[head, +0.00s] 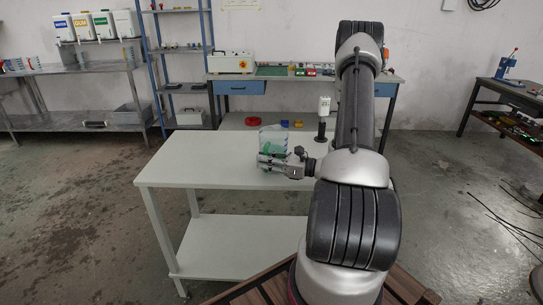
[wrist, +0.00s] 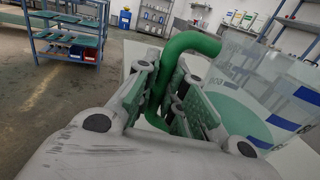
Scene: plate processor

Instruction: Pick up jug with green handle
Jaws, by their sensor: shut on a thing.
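The clear jug (head: 273,136) stands on the white table (head: 180,160), near its middle. In the wrist view the jug's clear body (wrist: 275,75) fills the right side, with blue-and-white marks and a green area low down. Its green handle (wrist: 192,43) rises between the two fingers of my gripper (wrist: 168,100). The fingers are closed around the handle from both sides. In the head view my gripper (head: 273,162) reaches in from the right, low at the jug, and covers part of it. I cannot tell whether the jug's base touches the table.
A workbench (head: 245,88) with a white machine is at the back. A metal table (head: 80,72) with several containers is at the left. Most of the white table's left side is clear.

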